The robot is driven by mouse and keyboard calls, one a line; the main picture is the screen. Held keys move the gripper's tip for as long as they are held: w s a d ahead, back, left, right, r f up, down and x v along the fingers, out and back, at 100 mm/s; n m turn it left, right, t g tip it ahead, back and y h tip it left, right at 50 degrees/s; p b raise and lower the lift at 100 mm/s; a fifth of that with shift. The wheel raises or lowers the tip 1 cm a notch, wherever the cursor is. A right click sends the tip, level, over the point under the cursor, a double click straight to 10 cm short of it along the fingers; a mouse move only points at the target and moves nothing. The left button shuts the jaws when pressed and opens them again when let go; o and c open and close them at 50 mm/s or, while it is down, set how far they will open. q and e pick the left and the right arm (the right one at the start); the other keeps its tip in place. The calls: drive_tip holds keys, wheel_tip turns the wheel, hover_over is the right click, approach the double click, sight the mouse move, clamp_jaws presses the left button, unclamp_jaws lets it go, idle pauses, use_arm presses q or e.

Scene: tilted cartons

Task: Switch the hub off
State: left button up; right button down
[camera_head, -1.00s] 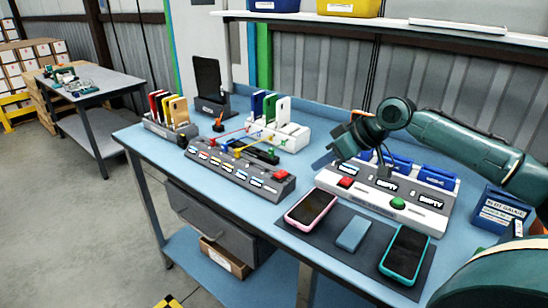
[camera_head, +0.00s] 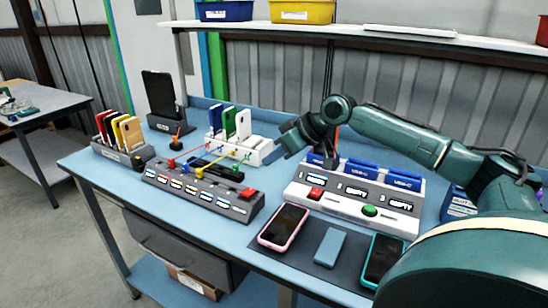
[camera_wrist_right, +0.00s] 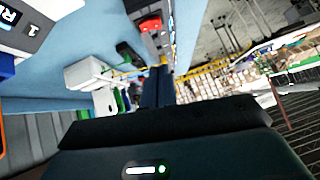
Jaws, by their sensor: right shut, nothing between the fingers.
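A dark grey hub (camera_head: 200,190) with a row of labelled ports lies on the blue bench, left of centre. Coloured cable plugs stand along its back, and a red switch (camera_head: 248,193) sits at its right end. The red switch also shows near the top of the right wrist view (camera_wrist_right: 150,24). My right gripper (camera_head: 290,140) is in the air above and behind the hub's right end, right of the white card stand, touching nothing. Its dark fingers (camera_wrist_right: 157,88) are together and empty in the right wrist view. My left gripper is out of view.
A pale station (camera_head: 350,207) with red and green buttons stands right of the hub. Several phones lie on a dark mat (camera_head: 312,245) in front of it. A white stand (camera_head: 258,150) with upright cards is behind the hub. A shelf (camera_head: 390,36) spans the back.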

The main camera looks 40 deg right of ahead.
drive_tip(key=p, duration=0.1)
hover_over(245, 191)
drive_tip(key=s+d, duration=0.2)
drive_tip(key=f, duration=0.5)
drive_tip(key=shift+a+f, duration=0.1)
drive_tip(key=shift+a, duration=0.15)
drive_tip(key=shift+s+a+f, duration=0.1)
drive_tip(key=shift+s+f, duration=0.05)
drive_tip(key=shift+f, duration=0.5)
drive_tip(key=shift+s+f, duration=0.1)
drive_tip(key=shift+f, duration=0.5)
drive_tip(key=shift+a+f, duration=0.1)
drive_tip(key=shift+f, duration=0.45)
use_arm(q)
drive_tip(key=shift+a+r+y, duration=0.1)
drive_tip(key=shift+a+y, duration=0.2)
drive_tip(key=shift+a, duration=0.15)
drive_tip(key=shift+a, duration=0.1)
use_arm(e)
drive_tip(key=shift+f, duration=0.1)
